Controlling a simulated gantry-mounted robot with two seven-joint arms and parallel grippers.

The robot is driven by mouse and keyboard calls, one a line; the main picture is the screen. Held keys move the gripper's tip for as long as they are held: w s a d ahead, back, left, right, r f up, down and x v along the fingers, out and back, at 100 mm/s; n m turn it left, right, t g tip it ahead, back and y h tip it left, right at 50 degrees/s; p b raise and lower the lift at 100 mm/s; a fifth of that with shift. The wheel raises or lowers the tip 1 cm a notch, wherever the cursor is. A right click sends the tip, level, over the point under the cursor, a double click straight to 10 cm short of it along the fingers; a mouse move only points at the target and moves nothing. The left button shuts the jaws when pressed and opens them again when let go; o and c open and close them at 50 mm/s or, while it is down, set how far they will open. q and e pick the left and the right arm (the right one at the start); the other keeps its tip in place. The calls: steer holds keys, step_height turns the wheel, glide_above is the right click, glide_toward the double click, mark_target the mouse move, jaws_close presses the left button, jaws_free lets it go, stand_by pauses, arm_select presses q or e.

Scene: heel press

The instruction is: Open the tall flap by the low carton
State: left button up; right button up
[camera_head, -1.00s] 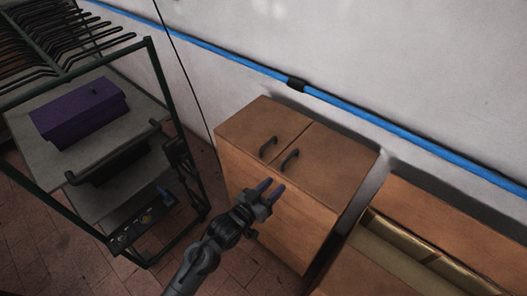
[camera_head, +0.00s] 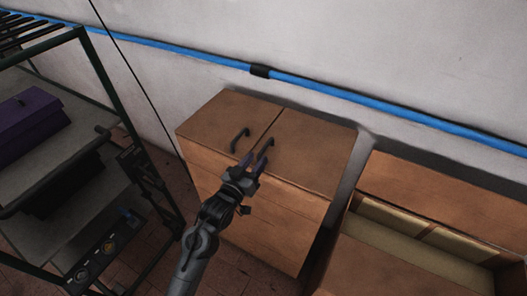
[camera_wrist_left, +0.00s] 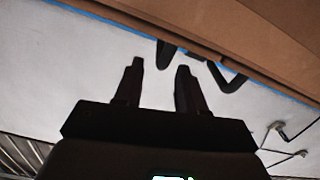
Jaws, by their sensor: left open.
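A brown wooden cabinet (camera_head: 265,220) stands against the wall, with two flaps side by side, the left flap (camera_head: 213,122) and the right flap (camera_head: 315,150). Both look closed. The left flap has a dark handle (camera_head: 236,139) near the seam; the right flap's handle (camera_head: 269,146) is partly covered by my fingers. My left gripper (camera_head: 256,161) is open at the right handle; contact cannot be told. In the left wrist view, the open fingers (camera_wrist_left: 159,68) point toward the wood, with two dark handles (camera_wrist_left: 231,79) beyond them. My right gripper is not in view.
A low brown box (camera_head: 430,185) with a pale interior stands right of the cabinet, across a narrow gap. A dark metal rack (camera_head: 103,75) holding a purple box (camera_head: 28,122) stands at left. A blue pipe (camera_head: 340,94) runs along the wall.

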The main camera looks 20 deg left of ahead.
mark_target(263, 148)
arm_select(q)
steer(key=shift+w+d+b, duration=0.15)
steer(key=shift+w+b, duration=0.1)
steer(key=shift+w, duration=1.2)
steer(key=shift+w+d+b, duration=0.15)
steer(key=shift+w+b, duration=0.05)
steer(key=shift+w, duration=1.2)
steer(key=shift+c, duration=0.3)
jaws_close()
